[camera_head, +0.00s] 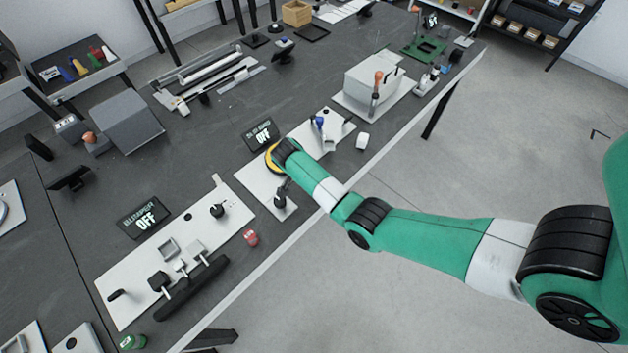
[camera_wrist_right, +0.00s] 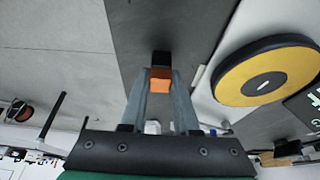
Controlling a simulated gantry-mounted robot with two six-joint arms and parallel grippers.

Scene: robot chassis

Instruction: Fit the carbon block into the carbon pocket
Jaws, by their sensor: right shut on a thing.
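In the right wrist view my right gripper (camera_wrist_right: 160,78) is shut on a small block (camera_wrist_right: 160,86) with an orange face. A black part (camera_wrist_right: 160,59) shows directly beyond the orange face; I cannot tell whether it belongs to the same block. In the head view my green right arm reaches over the pale panel (camera_head: 254,181) at the table's front edge, and I cannot make out its fingertips. I cannot make out the carbon pocket in either view. My left gripper is not in view.
A yellow and black disc (camera_wrist_right: 266,77) lies close to the right of my fingers in the wrist view. A black OFF display (camera_head: 260,135) stands behind the panel. A long white panel (camera_head: 135,278) with knobs lies left, near a red can (camera_head: 250,238).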

